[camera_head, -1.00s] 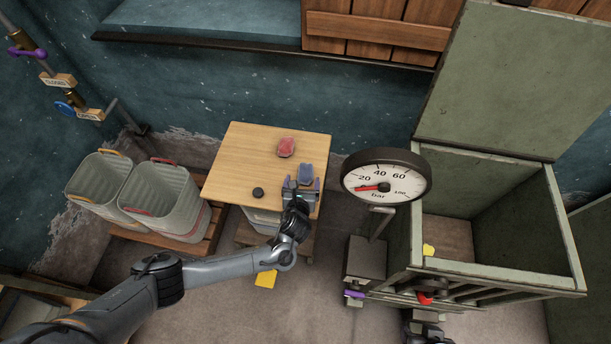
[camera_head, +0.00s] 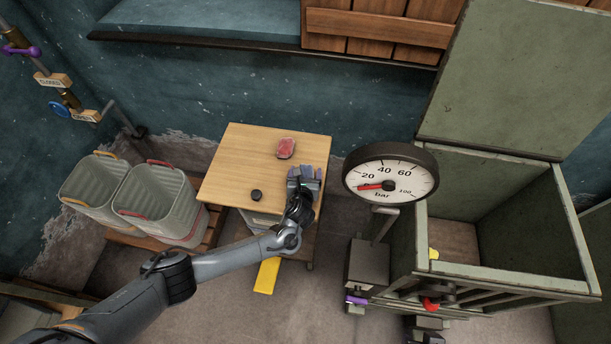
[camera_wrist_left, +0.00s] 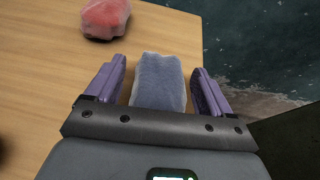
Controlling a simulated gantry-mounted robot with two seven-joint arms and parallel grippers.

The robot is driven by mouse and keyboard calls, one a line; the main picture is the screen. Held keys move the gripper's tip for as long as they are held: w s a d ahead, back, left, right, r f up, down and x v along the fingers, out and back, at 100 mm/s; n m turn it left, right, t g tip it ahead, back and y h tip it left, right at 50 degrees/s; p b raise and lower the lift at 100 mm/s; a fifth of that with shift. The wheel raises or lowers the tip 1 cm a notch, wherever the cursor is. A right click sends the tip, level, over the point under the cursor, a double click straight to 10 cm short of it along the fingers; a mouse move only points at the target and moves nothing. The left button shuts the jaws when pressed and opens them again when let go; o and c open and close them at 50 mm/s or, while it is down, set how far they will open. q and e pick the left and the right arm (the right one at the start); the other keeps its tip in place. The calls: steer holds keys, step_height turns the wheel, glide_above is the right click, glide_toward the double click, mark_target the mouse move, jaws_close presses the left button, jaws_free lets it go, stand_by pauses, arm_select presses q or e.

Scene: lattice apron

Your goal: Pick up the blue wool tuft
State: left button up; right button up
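The blue wool tuft (camera_wrist_left: 160,82) lies on the wooden table near its right edge. In the head view only a small part of the tuft (camera_head: 306,170) shows beyond my left gripper (camera_head: 304,178). In the left wrist view the two purple fingers of my left gripper (camera_wrist_left: 157,88) stand apart, one on each side of the tuft. A gap shows between the tuft and each finger, so the gripper is open around it. My right gripper cannot be made out in the head view.
A red tuft (camera_head: 286,148) lies on the table (camera_head: 235,165) behind the blue one, with a dark round object (camera_head: 256,195) at the front. A pressure gauge (camera_head: 390,174) and a green open crate (camera_head: 515,268) stand to the right. Grey bins (camera_head: 150,200) stand to the left.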

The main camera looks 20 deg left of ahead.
arm_select(q)
steer(key=c, duration=0.9)
steer(key=shift+o, duration=0.2)
steer(key=shift+r, duration=0.1)
